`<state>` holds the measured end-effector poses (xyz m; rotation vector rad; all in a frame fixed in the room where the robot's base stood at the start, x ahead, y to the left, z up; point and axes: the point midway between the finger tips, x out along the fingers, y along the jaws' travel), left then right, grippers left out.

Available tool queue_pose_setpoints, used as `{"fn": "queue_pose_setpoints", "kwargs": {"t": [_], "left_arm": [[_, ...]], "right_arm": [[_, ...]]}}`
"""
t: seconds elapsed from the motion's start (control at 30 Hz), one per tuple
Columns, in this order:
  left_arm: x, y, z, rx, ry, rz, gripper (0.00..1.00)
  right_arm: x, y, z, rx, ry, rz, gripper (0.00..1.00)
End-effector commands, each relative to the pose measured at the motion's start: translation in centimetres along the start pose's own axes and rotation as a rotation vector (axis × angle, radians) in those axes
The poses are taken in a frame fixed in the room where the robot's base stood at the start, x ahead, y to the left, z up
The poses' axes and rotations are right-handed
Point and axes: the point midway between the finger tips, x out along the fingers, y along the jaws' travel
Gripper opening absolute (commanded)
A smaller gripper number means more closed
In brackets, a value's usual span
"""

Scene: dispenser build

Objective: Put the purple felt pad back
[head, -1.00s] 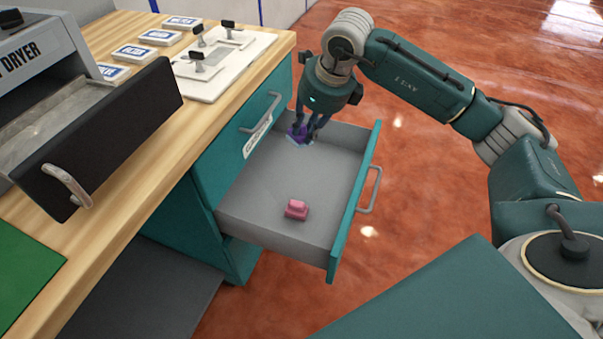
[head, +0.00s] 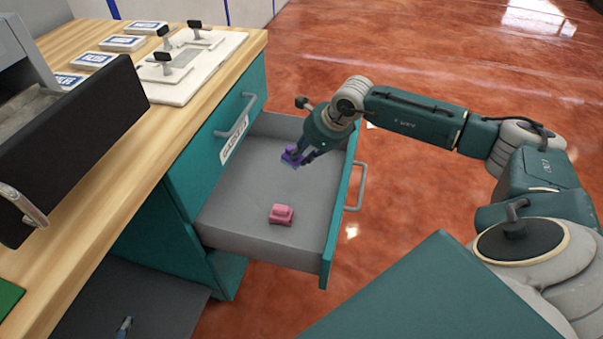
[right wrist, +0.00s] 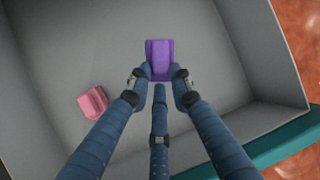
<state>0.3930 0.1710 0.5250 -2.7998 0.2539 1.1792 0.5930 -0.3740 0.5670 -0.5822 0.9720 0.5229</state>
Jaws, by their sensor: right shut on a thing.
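The purple felt pad (head: 291,156) is held in the fingertips of my right gripper (head: 300,154), inside the open drawer's outline. In the right wrist view the purple pad (right wrist: 160,58) sits between the two upper fingers, with the third finger below it. Whether it touches the drawer floor I cannot tell. A pink pad (head: 281,214) lies on the grey floor of the teal drawer (head: 236,235), nearer the front, apart from my gripper. Only what looks like a fingertip of my left gripper (head: 124,324) shows at the bottom edge.
The wooden counter (head: 130,150) carries a white board (head: 190,70) with black-topped handles, several labelled tiles (head: 90,60) and a dark dryer front (head: 75,145) with a handle. Much of the drawer floor is bare.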

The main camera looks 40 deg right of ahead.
Motion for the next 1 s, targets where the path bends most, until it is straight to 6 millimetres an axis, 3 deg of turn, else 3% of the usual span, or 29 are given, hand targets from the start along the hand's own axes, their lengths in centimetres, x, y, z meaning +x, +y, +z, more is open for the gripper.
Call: {"fn": "queue_pose_setpoints", "kwargs": {"t": [0.13, 0.37, 0.6, 1.0], "left_arm": [[0.4, 0.3, -2.7, 0.002, 0.11, 0.006, 0.62], [0.4, 0.6, -4.7, 0.003, 0.189, 0.011, 0.62], [0.0, 1.0, -8.4, 0.004, 0.343, 0.02, 0.62], [-0.3, 1.1, -9.3, 0.004, 0.376, 0.022, 0.62]], "right_arm": [[1.9, 0.5, -0.9, 0.0, -0.001, 0.0, 0.0], [3.2, 0.8, -1.6, 0.001, 0.001, 0.001, 0.0], [5.6, 1.4, -2.7, 0.0, -0.001, 0.0, 0.0], [5.9, 1.5, -2.9, 0.0, -0.001, 0.0, 0.0]]}}
